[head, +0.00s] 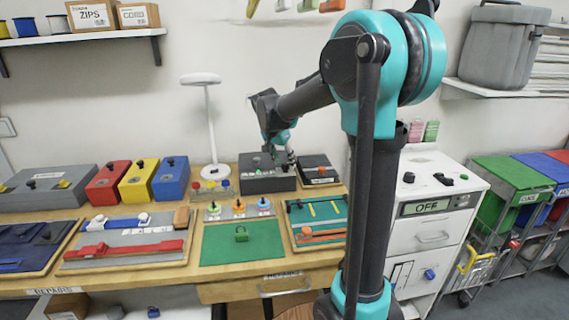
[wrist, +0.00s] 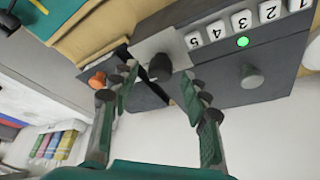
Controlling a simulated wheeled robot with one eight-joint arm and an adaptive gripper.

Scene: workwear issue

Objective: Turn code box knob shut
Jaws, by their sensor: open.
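The code box (head: 268,181) is a dark grey box at the back of the bench, partly hidden by my gripper (head: 280,157) above it. In the wrist view the code box (wrist: 222,92) carries a row of white number tiles (wrist: 241,22) and a lit green lamp (wrist: 242,42). A dark knob (wrist: 159,66) on a pale plate (wrist: 163,45) shows between the fingertips of my open gripper (wrist: 160,80). I cannot tell whether the fingers touch it. A grey round knob (wrist: 251,77) stands on the box to the right of the fingers.
A second dark box (head: 318,171) stands right beside the code box; its orange knob (wrist: 97,80) is near the left finger. A white lamp (head: 209,125) and small coloured pegs stand to the left. Red, yellow and blue boxes (head: 171,180) stand farther left.

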